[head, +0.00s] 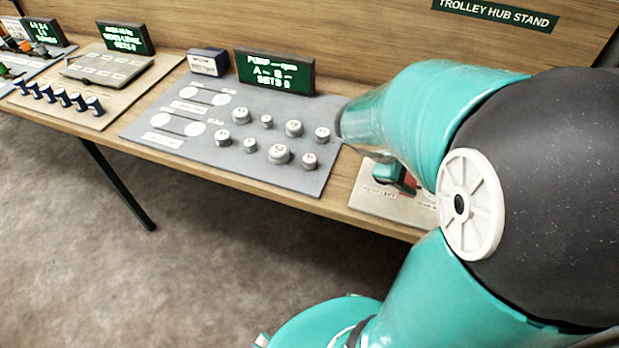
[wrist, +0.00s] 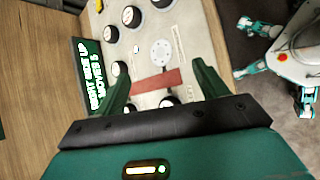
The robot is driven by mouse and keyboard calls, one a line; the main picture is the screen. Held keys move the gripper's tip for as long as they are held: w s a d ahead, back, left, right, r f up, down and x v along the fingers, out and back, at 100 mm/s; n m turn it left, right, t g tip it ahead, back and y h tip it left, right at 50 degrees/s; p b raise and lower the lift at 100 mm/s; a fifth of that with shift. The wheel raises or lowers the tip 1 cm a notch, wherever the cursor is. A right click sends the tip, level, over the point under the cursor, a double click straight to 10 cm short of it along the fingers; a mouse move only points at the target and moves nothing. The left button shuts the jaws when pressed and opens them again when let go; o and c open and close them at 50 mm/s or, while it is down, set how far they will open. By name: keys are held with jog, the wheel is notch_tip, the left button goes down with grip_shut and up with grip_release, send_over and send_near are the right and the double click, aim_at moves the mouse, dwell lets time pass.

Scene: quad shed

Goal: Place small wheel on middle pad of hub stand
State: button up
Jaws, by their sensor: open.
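The hub stand's pale board (wrist: 192,22) fills the middle of the wrist view. Several dark wheels with white tops stand on it, including one at the upper left (wrist: 132,15) and one by the left finger (wrist: 120,69). I cannot tell which is the small wheel or which spot is the middle pad. A grey round disc (wrist: 161,52) and a red strip (wrist: 158,82) lie on the board. My gripper (wrist: 160,80) is open and empty, its fingers on either side of the red strip. In the head view my arm hides most of the board (head: 370,205).
A green-lettered display (wrist: 88,75) stands along the board's left side in the wrist view. In the head view, a grey panel (head: 215,150) with several grey knobs lies left of my arm. The TROLLEY HUB STAND sign (head: 493,14) is on the back wall. Open floor (head: 70,220) lies in front.

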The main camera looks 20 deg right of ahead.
jog(key=a+r+m+t+y, duration=0.3)
jog(key=a+r+t+y, duration=0.1)
jog(key=a, duration=0.8)
jog(key=a+r+m+t+y, duration=0.3)
jog(key=a+r+y, duration=0.1)
jog(key=a, duration=0.9)
jog(key=shift+s+r+m+t+y, duration=0.3)
jog(key=shift+s+r+t, duration=0.1)
jog(key=shift+r, duration=0.5)
jog(key=shift+d, duration=0.15)
